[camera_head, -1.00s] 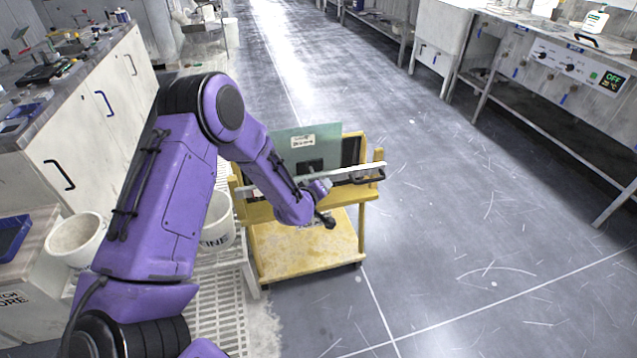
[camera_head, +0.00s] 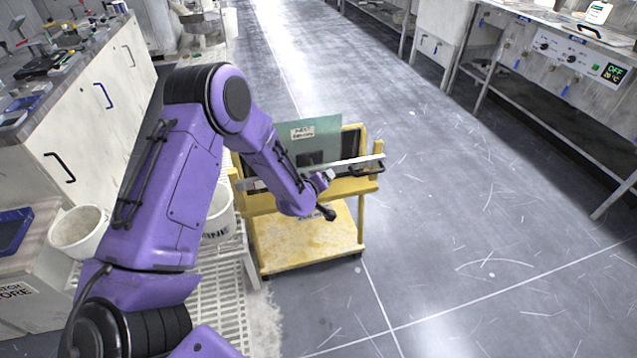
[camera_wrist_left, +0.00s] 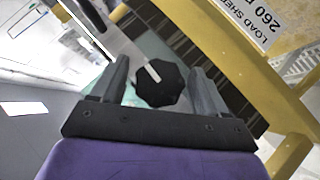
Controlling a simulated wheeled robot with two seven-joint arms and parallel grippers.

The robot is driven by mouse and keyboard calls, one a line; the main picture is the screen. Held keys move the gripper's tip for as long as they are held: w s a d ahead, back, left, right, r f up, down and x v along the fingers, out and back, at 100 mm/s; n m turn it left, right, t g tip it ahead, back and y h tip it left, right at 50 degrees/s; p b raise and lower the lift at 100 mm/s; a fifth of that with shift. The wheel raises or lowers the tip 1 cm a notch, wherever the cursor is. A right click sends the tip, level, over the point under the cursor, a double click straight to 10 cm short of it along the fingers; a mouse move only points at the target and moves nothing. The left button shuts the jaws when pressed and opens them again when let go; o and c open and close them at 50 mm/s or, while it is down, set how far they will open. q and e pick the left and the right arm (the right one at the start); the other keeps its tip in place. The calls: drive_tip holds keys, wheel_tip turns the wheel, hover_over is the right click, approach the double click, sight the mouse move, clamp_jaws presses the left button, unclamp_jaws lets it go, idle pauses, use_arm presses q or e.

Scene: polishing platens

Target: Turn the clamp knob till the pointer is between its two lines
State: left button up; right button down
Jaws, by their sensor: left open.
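The black, many-sided clamp knob (camera_wrist_left: 160,88) with a white pointer bar (camera_wrist_left: 153,72) shows in the left wrist view. The pointer runs toward the knob's upper-left edge. My left gripper (camera_wrist_left: 159,66) is open, with one finger on each side of the knob and a gap visible at both. I cannot tell how deep the knob sits between them. I cannot make out the two lines. In the head view my left arm reaches to the yellow cart (camera_head: 300,245), and the knob is hidden there. My right gripper is not in view.
A greenish panel (camera_head: 315,138) with a label stands on the cart, behind a pale bar (camera_head: 357,162) with a dark handle. A white bucket (camera_head: 218,215) stands beside the cart on the left, near cabinets (camera_head: 75,130). The floor right of the cart is clear.

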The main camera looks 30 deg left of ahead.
use_arm(q)
drive_tip(key=v, duration=1)
drive_tip(key=shift+s, duration=0.15)
drive_tip(key=shift+r, duration=0.15)
drive_tip(key=s+d+f+m+g+p, duration=0.1)
drive_tip(key=s+f+m+g, duration=0.1)
drive_tip(key=s+f, duration=0.4)
drive_tip(key=s+d+f+m+g, duration=0.1)
drive_tip(key=s+f, duration=0.4)
drive_tip(key=s, duration=0.9)
drive_tip(key=s+d+f+m+g+p, duration=0.1)
drive_tip(key=s+f+g, duration=0.4)
drive_tip(key=s, duration=0.5)
drive_tip(key=shift+d+f+m+p, duration=0.3)
drive_tip(key=shift+d+f+m, duration=0.5)
drive_tip(key=shift+d, duration=0.2)
